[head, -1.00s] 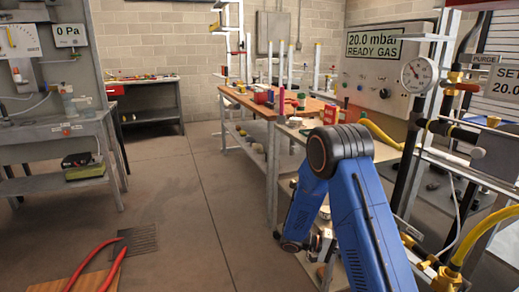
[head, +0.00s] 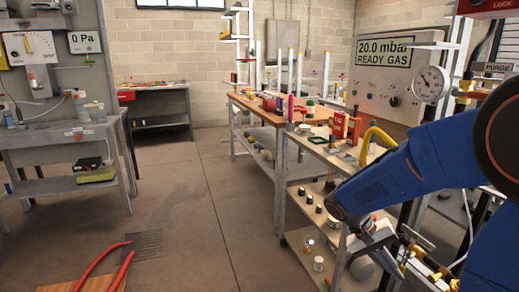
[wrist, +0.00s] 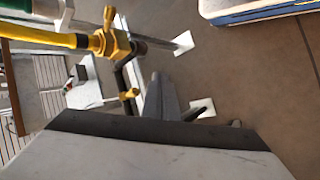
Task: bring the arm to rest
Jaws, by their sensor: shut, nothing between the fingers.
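My blue arm (head: 400,180) reaches in from the right edge of the head view, bent, with a dark joint end in front of the wheeled shelf bench. My gripper (wrist: 162,82) shows in the wrist view as grey fingers close together beyond the pale housing at the bottom. It is shut with nothing between the fingers.
A gas panel (head: 397,75) reads "20.0 mbar READY GAS", with a round gauge (head: 430,83) beside it. A wooden-topped bench (head: 262,112) stands mid-view. The floor (head: 190,220) in the middle is clear.

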